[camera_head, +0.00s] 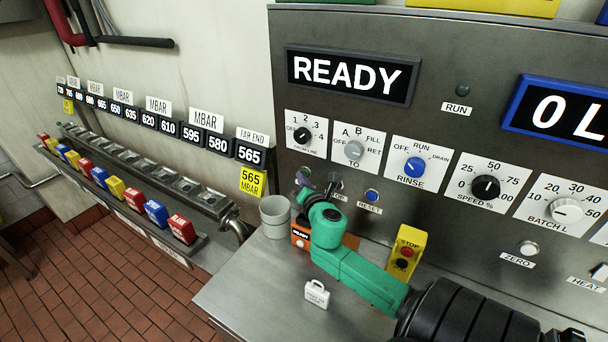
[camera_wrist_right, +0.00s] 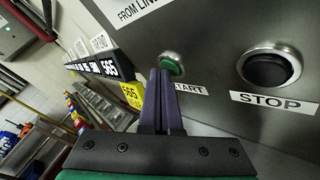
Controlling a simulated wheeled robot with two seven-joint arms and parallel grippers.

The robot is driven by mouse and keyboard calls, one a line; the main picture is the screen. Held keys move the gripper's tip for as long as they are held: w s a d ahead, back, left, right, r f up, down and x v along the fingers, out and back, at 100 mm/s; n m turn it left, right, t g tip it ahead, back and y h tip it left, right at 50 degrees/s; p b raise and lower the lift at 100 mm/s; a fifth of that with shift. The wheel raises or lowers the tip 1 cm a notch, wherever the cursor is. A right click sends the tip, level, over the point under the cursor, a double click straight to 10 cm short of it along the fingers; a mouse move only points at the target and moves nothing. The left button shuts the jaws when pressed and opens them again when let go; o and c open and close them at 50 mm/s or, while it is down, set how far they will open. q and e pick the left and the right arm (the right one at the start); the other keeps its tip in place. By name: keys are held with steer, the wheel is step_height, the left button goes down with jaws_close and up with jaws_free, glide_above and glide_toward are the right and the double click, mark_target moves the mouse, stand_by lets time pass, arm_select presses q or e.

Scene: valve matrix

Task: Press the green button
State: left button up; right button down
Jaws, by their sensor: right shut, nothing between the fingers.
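The green button (camera_wrist_right: 172,66) sits in a metal ring on the grey panel, above a label reading START. In the right wrist view the purple fingers of my right gripper (camera_wrist_right: 160,73) point at the panel, with their tips at the button's left edge, partly covering it. I cannot tell whether they touch it. The fingers are shut together with nothing between them. In the head view my right gripper (camera_head: 302,180) is small at the panel's lower left, and the green button is largely hidden there. My left gripper is not in view.
A black STOP button (camera_wrist_right: 269,68) is to the right of START. Below the panel are a grey cup (camera_head: 275,217), an orange box (camera_head: 301,236), a yellow stop box (camera_head: 406,254) and a small white tag (camera_head: 317,292) on the metal counter (camera_head: 255,290).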

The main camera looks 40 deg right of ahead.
steer(key=shift+d, duration=0.15)
stand_by(0.4)
steer(key=shift+s+a, duration=0.25)
steer(key=shift+a, duration=0.55)
steer(key=shift+s+a+p, duration=0.2)
steer(key=shift+s+a, duration=0.05)
steer(key=shift+a, duration=0.55)
steer(key=shift+s+a+p, duration=0.2)
steer(key=shift+a, duration=0.6)
steer(key=shift+s+a+p, duration=0.2)
steer(key=shift+s+a, duration=0.05)
steer(key=shift+a, duration=0.55)
